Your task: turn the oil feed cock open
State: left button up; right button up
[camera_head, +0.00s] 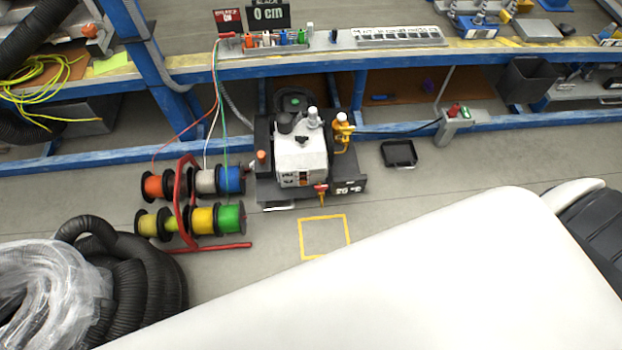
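A machine with a white body (302,160) on a dark base stands on the floor under the bench, at the middle of the head view. A small red handle (321,187) sits on a yellow stem low on its front right. A yellow fitting (342,130) with a white top stands at its right rear, with a black line running off to the right. I cannot tell for sure which of these is the oil feed cock, or its exact setting. Neither of my grippers is in view.
Cable spools on a red stand (192,200) stand left of the machine. Black hose coils (150,270) lie at lower left. A yellow square (325,237) marks bare floor in front. A black tray (399,153) lies to the right. The blue bench frame (420,132) runs behind.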

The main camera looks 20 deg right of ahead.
aim_at(346, 131)
jog(key=z, duration=1.05)
jog(key=i+l+u, duration=0.2)
jog(key=i+l, duration=0.35)
jog(key=i, duration=0.1)
